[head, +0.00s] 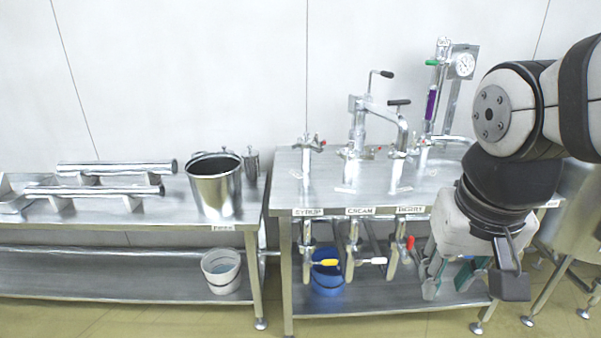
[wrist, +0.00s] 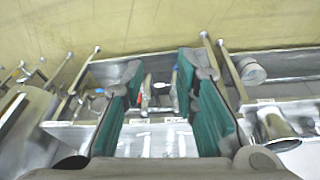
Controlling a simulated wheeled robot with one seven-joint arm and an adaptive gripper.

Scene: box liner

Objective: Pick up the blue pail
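The blue pail (head: 327,280) stands on the lower shelf of the right steel table, below the SYRUP and CREAM labels. Valve pipes and a yellow handle partly cover its top. In the wrist view a small patch of blue shows beside the right finger, but I cannot tell whether it is the pail. My gripper (head: 448,280) is in front of the right table, to the right of the pail and apart from it. In the wrist view my gripper (wrist: 158,75) is open, its teal-padded fingers wide apart with nothing held between them.
A white pail (head: 222,271) stands on the left table's lower shelf, and a steel bucket (head: 215,185) stands on top. Valves with yellow, white and red handles (head: 408,244) hang along the right table's front edge, above the shelf. Yellowish floor (head: 390,325) is clear in front.

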